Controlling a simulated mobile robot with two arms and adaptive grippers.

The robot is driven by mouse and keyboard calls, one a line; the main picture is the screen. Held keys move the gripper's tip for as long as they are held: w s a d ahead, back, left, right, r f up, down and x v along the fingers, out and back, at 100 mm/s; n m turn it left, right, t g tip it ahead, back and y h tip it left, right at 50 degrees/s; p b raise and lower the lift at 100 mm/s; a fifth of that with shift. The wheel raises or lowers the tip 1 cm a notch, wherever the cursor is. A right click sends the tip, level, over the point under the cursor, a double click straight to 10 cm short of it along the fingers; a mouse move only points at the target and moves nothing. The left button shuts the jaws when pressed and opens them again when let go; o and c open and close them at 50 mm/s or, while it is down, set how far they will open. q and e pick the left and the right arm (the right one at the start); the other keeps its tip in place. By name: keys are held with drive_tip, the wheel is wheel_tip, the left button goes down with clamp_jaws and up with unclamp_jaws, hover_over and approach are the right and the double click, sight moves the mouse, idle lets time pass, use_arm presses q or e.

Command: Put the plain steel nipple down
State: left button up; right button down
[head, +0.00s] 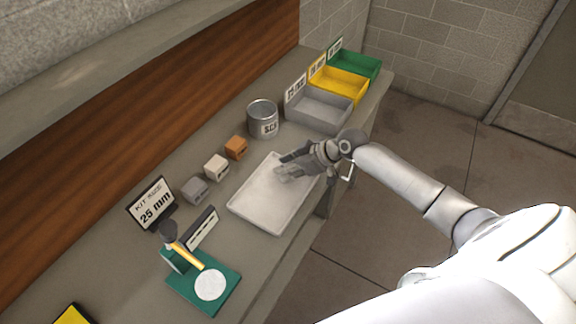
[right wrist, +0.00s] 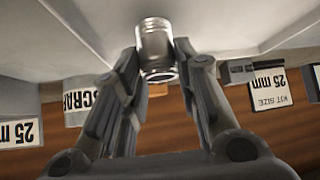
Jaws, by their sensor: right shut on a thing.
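The plain steel nipple (right wrist: 156,48) is a short, shiny silver cylinder. In the right wrist view it sits between the fingertips of my right gripper (right wrist: 157,62), which is shut on it. In the head view my right gripper (head: 284,166) is over the far part of the pale tray (head: 262,215). The nipple is hard to make out there among the fingers. I cannot tell whether it touches the tray. My left gripper is not in view.
A metal can (head: 262,119) and grey (head: 318,112), yellow (head: 340,84) and green (head: 356,65) bins stand beyond the tray. Orange, white and grey blocks (head: 195,190) line its left side. A "25 mm" sign (head: 152,203) and green-based stand (head: 218,300) are nearer. The tray's near part is clear.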

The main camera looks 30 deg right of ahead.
drive_tip(key=c, duration=1.1)
unclamp_jaws()
drive_tip(key=shift+b+v, duration=1)
drive_tip(key=shift+v, duration=5.05)
